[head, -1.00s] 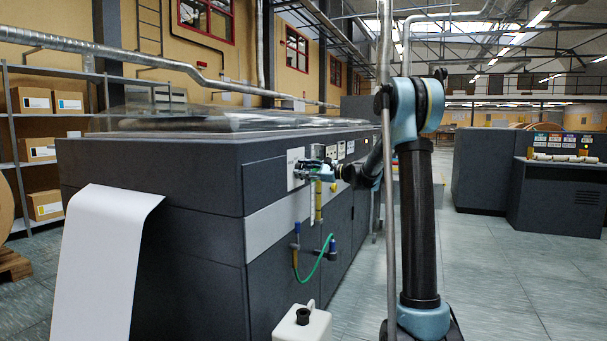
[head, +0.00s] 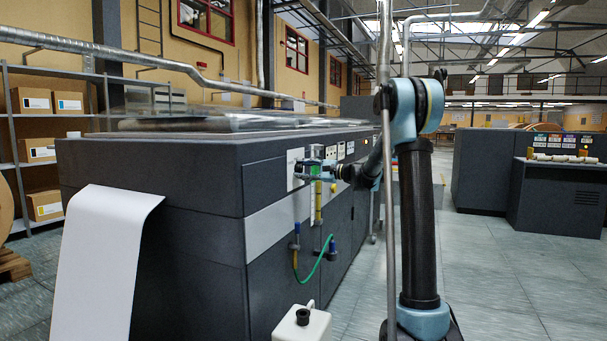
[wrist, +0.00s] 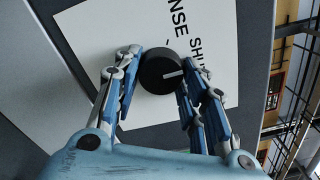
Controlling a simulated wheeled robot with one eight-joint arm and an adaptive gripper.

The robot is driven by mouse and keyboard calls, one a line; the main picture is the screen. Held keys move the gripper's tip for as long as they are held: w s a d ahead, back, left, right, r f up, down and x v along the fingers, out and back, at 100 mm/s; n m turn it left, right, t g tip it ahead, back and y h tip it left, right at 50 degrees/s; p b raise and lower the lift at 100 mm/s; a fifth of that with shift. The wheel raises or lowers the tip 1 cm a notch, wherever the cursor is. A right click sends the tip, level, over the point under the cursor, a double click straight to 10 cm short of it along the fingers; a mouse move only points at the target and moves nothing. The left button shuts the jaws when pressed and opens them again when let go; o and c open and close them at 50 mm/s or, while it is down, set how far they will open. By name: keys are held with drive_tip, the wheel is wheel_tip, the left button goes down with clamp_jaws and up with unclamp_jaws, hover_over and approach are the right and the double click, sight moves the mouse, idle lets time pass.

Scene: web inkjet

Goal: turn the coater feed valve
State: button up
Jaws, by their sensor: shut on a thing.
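The coater feed valve is a round black knob (wrist: 158,74) with a white pointer line, on a white label plate (wrist: 215,35) in the wrist view. Printed letters "NSE" and "SHU" show on the plate; the rest is cut off or hidden. My gripper (wrist: 156,72) has its blue-grey fingers on both sides of the knob, shut on it. In the head view my gripper (head: 301,170) is against the dark machine's front, and the knob is hidden there. The pointer slants, its outer end toward the right finger.
The long dark machine (head: 200,240) fills the left, with a white sheet (head: 105,260) hanging from its end. Below my gripper are a yellow tube, a green hose (head: 312,270) and a white canister (head: 302,325). Open floor (head: 490,275) lies to the right.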

drive_tip(key=shift+s+f, duration=0.15)
drive_tip(key=o, duration=1.1)
drive_tip(key=shift+c, duration=0.2)
drive_tip(key=shift+d, duration=0.15)
drive_tip(key=v, duration=1.1)
drive_tip(key=shift+d, duration=0.35)
drive_tip(key=shift+s, duration=0.1)
